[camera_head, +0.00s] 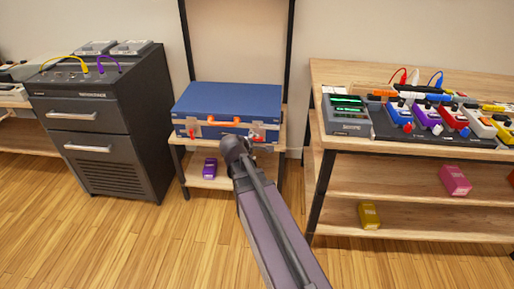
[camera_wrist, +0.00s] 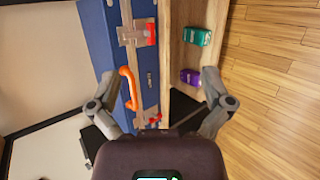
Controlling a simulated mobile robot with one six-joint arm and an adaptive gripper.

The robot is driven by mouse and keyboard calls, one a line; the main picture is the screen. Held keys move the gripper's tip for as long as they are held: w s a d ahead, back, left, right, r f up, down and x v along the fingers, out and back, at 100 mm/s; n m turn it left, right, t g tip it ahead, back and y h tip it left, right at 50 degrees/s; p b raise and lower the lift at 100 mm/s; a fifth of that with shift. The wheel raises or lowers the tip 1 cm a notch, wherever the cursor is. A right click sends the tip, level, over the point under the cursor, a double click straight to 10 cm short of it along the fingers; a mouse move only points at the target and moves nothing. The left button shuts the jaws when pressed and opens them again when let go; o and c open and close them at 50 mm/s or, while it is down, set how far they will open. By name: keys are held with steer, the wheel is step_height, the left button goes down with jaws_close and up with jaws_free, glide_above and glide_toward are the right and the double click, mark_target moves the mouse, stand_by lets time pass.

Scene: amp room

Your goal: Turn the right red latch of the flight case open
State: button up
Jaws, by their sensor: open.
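The blue flight case (camera_head: 228,100) lies on a small wooden stand, with an orange handle (camera_head: 223,122) on its front. Its right red latch (camera_head: 257,138) shows just right of my gripper (camera_head: 236,147). The left red latch (camera_head: 192,134) is clear of the arm. The wrist view is turned sideways: the right latch (camera_wrist: 151,34) is at the top, on a metal plate, and the left latch (camera_wrist: 155,119) is lower, partly hidden by my wrist. My gripper (camera_wrist: 159,74) is open and empty, its fingers spread either side of the case front, apart from the right latch.
A purple pedal (camera_head: 210,168) lies on the stand's lower shelf; a teal pedal (camera_wrist: 197,36) lies beside it. A dark drawer cabinet (camera_head: 105,120) stands left. A wooden bench (camera_head: 330,75) with several pedals stands close on the right. The floor in front is clear.

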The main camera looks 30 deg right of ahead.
steer(key=w+d+f+n+t+h+b, duration=0.2)
steer(key=w+d+f+n+t+b, duration=0.35)
steer(key=b, duration=0.75)
steer(key=n+t+b, duration=0.3)
steer(key=n+b, duration=1.1)
glide_toward(257, 140)
steer(key=shift+s+a+r+y, duration=0.1)
steer(key=shift+s+a+y, duration=0.1)
steer(key=shift+s+a, duration=0.3)
steer(key=shift+s+a+r+y, duration=0.1)
steer(key=shift+s+a+y, duration=0.1)
steer(key=shift+s, duration=0.55)
steer(key=shift+w+d, duration=0.15)
steer(key=x, duration=1.3)
steer(key=shift+w+d, duration=0.1)
steer(key=shift+w, duration=0.15)
steer(key=c, duration=0.9)
